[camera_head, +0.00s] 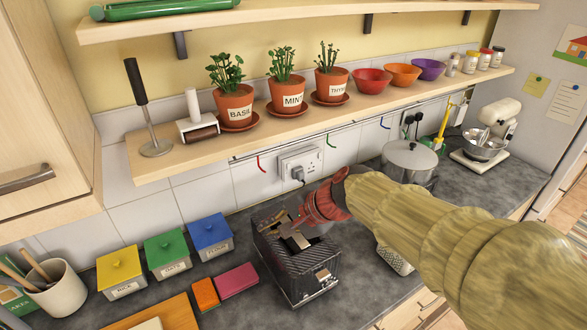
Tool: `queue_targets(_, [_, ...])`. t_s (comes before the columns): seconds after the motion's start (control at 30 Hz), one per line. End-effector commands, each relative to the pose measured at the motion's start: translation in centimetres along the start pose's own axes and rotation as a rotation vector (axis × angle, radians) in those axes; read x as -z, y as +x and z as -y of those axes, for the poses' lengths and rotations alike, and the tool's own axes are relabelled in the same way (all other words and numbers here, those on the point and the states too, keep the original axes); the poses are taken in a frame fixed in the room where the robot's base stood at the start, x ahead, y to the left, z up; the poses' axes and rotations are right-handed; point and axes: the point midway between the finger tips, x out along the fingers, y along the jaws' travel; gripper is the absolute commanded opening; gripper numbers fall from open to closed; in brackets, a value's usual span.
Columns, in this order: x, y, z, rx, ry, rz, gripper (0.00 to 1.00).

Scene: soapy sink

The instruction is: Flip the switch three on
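A white wall socket plate (301,161) is on the tiled backsplash, left of centre, with a dark plug in its lower part. A second wall socket (413,122) is farther right, with black plugs in it. The switches on both are too small to read, and I cannot tell which one is switch three or how it is set. My gripper (292,233) points down and left over the dark toaster, below and in front of the nearer socket. Its fingers blend with the toaster's top, so their opening is unclear. I cannot tell whether they touch the toaster.
The dark toaster (309,285) stands on the grey counter. Left of it are sponges (237,281) and yellow, green and blue lidded boxes. A pot (409,158) stands behind my arm. Above the sockets, a wooden shelf (350,111) bears herb pots and bowls, with a hook rail below.

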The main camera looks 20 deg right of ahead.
Motion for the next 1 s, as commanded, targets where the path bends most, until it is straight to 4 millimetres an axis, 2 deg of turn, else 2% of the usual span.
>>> queue_targets(0.1, [3.5, 1.5, 3.0, 0.067, 0.266, 0.007, 0.03])
queue_targets(0.17, [5.4, 2.2, 4.2, 0.103, 0.404, 0.008, 0.0])
queue_targets(0.3, [10.6, 4.0, 6.2, 0.187, 0.726, 0.002, 0.0])
queue_targets(0.47, [17.2, 6.0, 6.8, 0.282, 1.098, -0.013, 0.0])
queue_targets(0.5, [18.9, 6.4, 6.6, 0.305, 1.185, -0.02, 0.0])
queue_targets(0.63, [23.5, 7.6, 5.6, 0.373, 1.433, -0.037, 0.0])
queue_targets(0.8, [27.2, 8.6, 4.1, 0.433, 1.639, -0.054, 0.0])
queue_targets(1.0, [28.6, 8.9, 3.4, 0.457, 1.714, -0.06, 0.0])
